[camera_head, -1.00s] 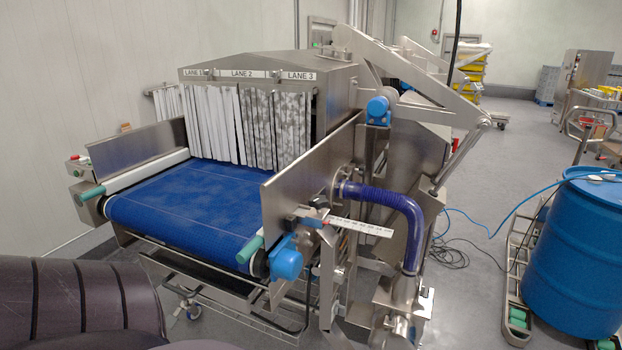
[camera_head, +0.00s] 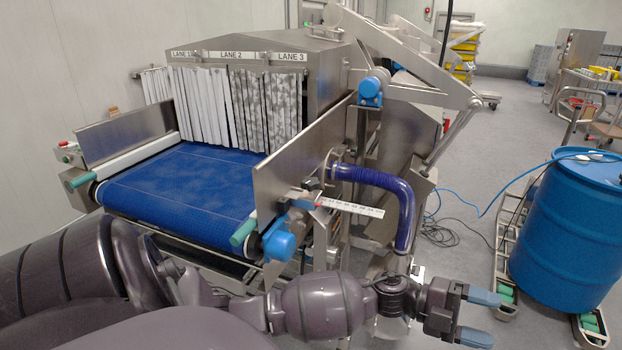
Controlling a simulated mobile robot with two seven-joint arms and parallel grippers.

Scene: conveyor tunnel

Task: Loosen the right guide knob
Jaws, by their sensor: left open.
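The right guide plate (camera_head: 303,150) is a tall steel sheet along the right side of the blue belt (camera_head: 185,190). A small dark knob-like part (camera_head: 312,184) sits on its outer side, above a white ruler scale (camera_head: 350,207) with a red pointer; I cannot tell for certain that it is the guide knob. My left gripper (camera_head: 479,317) has blue fingertips spread apart and empty. It is in the lower right of the head view, right of and below the scale, apart from the guide. My right gripper is not in view.
A blue corrugated hose (camera_head: 404,205) bends down beside the scale. A blue motor housing (camera_head: 280,243) sits at the belt's near right corner. A blue drum (camera_head: 567,235) stands on the right, with a blue line and black cables on the floor between.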

